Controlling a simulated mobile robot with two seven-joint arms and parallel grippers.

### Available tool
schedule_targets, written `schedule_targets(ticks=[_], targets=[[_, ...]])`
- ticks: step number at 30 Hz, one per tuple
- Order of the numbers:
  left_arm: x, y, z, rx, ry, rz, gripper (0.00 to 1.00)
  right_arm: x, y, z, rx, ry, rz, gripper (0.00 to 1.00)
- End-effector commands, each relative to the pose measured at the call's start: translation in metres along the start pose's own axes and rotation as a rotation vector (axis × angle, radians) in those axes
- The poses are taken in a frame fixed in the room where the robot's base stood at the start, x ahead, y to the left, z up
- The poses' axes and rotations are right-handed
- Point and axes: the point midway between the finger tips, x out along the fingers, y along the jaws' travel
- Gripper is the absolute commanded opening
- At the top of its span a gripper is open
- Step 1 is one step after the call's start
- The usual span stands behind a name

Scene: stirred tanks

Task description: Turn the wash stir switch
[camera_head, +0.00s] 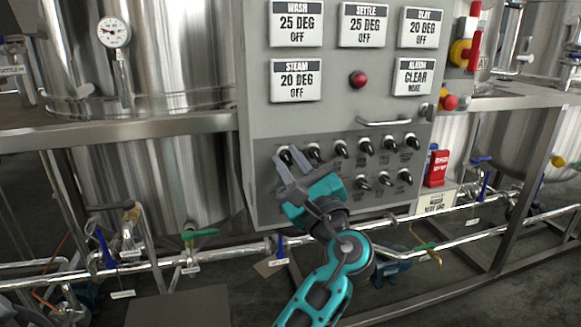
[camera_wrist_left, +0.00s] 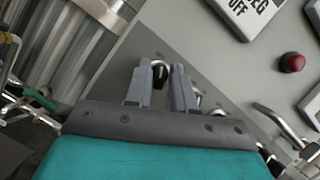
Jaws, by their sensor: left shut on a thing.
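The leftmost black switch (camera_head: 286,156) of the upper row sits on the grey control panel (camera_head: 262,120). Its label is hidden or too small to read, so I cannot confirm that it is the wash stir switch. My left gripper (camera_head: 290,164) reaches up to it from below, one finger on each side. In the left wrist view the fingers of the gripper (camera_wrist_left: 161,82) are shut on the black knob (camera_wrist_left: 159,73). My right gripper is in neither view.
More black switches, such as one beside it (camera_head: 314,152), stand close on the right. A metal handle (camera_head: 384,122) and a red button (camera_head: 358,79) are above. Steel pipes (camera_head: 230,255) run below.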

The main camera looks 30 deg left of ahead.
Motion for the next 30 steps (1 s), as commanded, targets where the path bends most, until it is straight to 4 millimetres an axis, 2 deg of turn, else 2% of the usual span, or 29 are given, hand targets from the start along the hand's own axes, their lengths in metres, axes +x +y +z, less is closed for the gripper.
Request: schedule_targets(ticks=[17,18,21,30], targets=[[-0.0004,-0.0001,-0.0001,-0.029,0.001,0.013,0.0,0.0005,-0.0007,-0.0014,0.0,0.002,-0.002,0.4],[-0.0004,-0.0001,0.0,-0.029,0.001,0.013,0.27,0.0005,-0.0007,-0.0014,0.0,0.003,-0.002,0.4],[-0.0003,-0.0001,0.0,-0.029,0.001,0.012,0.36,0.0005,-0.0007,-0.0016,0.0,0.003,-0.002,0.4],[0.0002,0.0001,-0.0003,-0.028,0.0,0.012,0.36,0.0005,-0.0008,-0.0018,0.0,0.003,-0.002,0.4]])
